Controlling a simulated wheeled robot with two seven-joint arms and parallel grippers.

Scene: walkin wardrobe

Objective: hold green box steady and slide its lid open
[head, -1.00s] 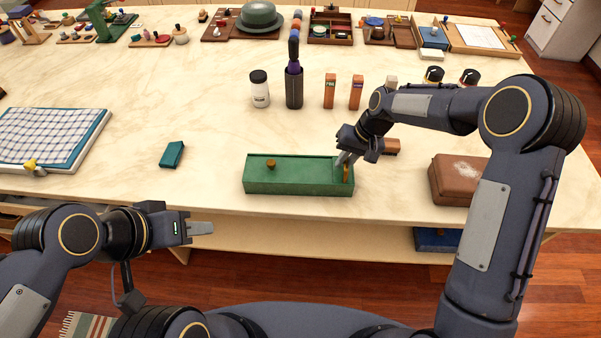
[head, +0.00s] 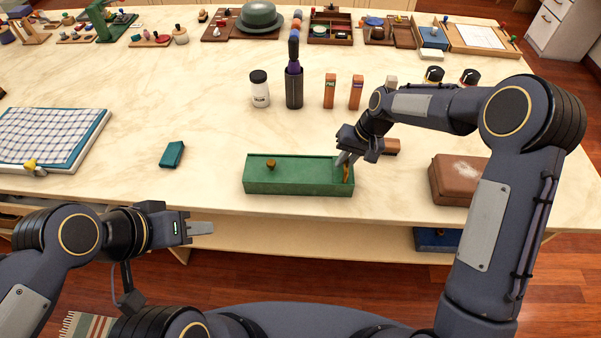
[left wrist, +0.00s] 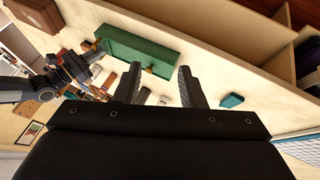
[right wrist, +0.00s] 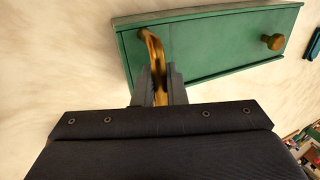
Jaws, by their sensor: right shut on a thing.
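The long green box (head: 300,188) lies near the front edge of the table, its lid (head: 305,166) on top. A small brass knob (head: 270,164) stands on the lid near the left end; it also shows in the right wrist view (right wrist: 273,42). A brass handle (right wrist: 153,55) is at the box's right end. My right gripper (head: 345,160) is shut on this handle, and the right wrist view shows the handle between its fingers (right wrist: 158,85). My left gripper (head: 203,228) is empty in front of the table, left of the box. In the left wrist view its fingers (left wrist: 158,88) are apart.
A small teal box (head: 172,154) lies left of the green box. A brown case (head: 458,180) sits to the right. A white jar (head: 260,88), a dark bottle (head: 294,85) and small boxes stand behind. The table around the green box is mostly clear.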

